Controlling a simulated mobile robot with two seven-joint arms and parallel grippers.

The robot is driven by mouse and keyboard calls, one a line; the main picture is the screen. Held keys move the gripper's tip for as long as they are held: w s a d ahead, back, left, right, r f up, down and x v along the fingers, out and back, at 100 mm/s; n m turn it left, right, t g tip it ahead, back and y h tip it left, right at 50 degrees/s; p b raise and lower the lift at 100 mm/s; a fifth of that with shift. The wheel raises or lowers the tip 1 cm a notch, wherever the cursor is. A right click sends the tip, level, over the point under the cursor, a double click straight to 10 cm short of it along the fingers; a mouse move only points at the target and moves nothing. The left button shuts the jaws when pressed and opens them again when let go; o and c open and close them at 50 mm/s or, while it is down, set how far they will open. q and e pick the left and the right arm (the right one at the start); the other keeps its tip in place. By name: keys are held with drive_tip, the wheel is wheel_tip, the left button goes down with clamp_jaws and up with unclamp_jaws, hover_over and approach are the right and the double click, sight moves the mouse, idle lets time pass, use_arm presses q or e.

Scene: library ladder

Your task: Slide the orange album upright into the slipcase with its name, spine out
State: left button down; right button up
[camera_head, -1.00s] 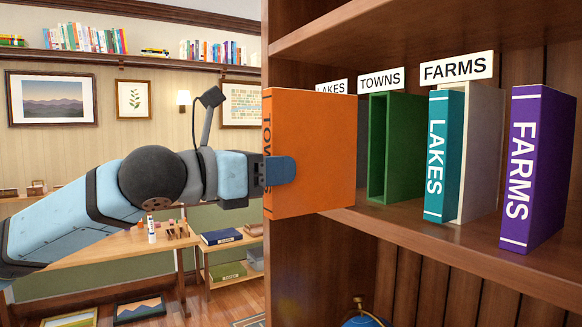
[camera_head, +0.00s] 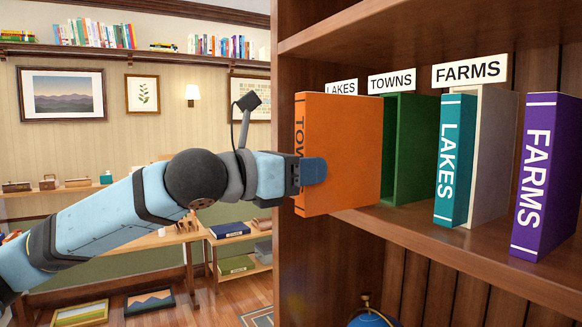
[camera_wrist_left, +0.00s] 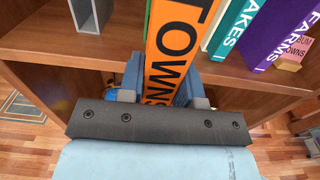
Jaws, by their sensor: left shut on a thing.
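The orange album (camera_head: 345,150), lettered TOWNS on its spine, stands upright at the shelf's left front. My left gripper (camera_head: 312,172) is shut on it near the spine; in the left wrist view the spine (camera_wrist_left: 172,55) faces me between the fingers. The green slipcase (camera_head: 408,150), under the TOWNS sign (camera_head: 391,81), is empty where its opening shows, behind and right of the album. The album hides part of it. My right gripper is out of view.
The teal LAKES album (camera_head: 455,160) stands in the pale slipcase (camera_head: 492,155) under the FARMS sign (camera_head: 469,72). The purple FARMS album (camera_head: 543,175) stands free at the right. A grey slipcase (camera_wrist_left: 90,15) shows in the left wrist view. The shelf (camera_head: 440,225) has bare room in front.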

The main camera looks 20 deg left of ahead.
use_arm(q)
drive_tip(key=shift+x, duration=0.9)
drive_tip(key=shift+w+d+r, duration=0.1)
drive_tip(key=shift+w+d, duration=0.05)
idle(1.1)
drive_tip(key=shift+w+d, duration=0.25)
drive_tip(key=shift+x, duration=6.2)
drive_tip(key=c, duration=0.7)
unclamp_jaws()
drive_tip(key=shift+c, duration=0.2)
